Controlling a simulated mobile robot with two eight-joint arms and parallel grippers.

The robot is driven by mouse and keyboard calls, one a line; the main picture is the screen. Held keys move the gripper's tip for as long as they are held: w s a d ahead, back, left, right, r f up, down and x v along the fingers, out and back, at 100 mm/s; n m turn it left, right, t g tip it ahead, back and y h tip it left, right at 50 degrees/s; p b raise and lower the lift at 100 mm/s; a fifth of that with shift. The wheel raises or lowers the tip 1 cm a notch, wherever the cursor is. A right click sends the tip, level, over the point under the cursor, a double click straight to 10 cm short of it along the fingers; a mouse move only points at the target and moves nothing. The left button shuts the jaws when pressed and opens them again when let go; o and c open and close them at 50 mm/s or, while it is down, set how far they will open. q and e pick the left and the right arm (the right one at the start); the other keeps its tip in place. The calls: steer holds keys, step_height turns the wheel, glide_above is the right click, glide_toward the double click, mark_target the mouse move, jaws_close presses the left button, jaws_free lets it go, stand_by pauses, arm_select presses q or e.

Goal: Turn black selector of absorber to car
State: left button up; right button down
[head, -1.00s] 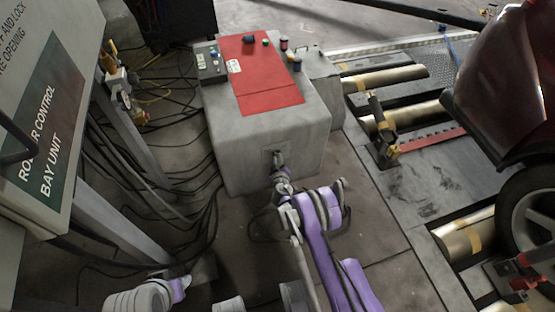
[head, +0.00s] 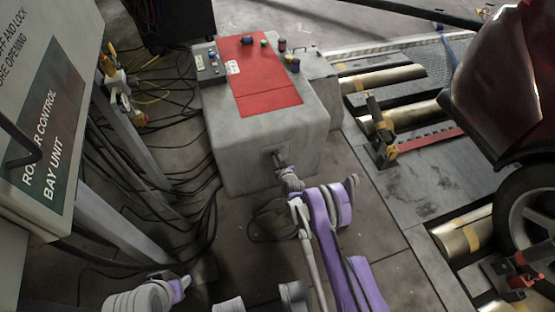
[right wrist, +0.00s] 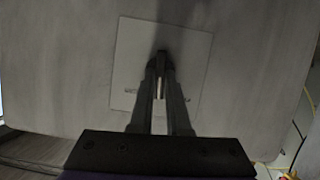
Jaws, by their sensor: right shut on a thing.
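The absorber (head: 262,125) is a grey box with a red top panel, in the middle of the head view. On its near face is a small pale square plate (head: 267,156), which fills the centre of the right wrist view (right wrist: 130,60). My right gripper (head: 279,161) reaches this plate, and its dark fingers show in the right wrist view (right wrist: 160,64). They are shut on the black selector, which they mostly hide. The selector's setting and any labels cannot be read.
A control unit (head: 45,110) with a lettered panel stands at the left, with cables (head: 185,205) on the floor beside it. At the right are metal rollers (head: 385,77) and a dark red car (head: 510,85).

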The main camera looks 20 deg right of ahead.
steer(key=m+y, duration=0.2)
steer(key=m, duration=0.1)
steer(key=d+m+y+b, duration=0.1)
steer(key=m+y, duration=0.1)
steer(key=m, duration=0.1)
steer(key=shift+f+m+y, duration=0.2)
steer(key=shift+m+y, duration=0.1)
steer(key=shift+m, duration=0.1)
stand_by(0.3)
steer(key=shift+t+b, duration=0.3)
steer(key=c, duration=0.9)
jaws_free()
steer(key=p+v, duration=0.2)
steer(key=v, duration=0.8)
steer(key=shift+s+d, duration=0.15)
steer(key=shift+s, duration=0.2)
steer(key=shift+r, duration=0.1)
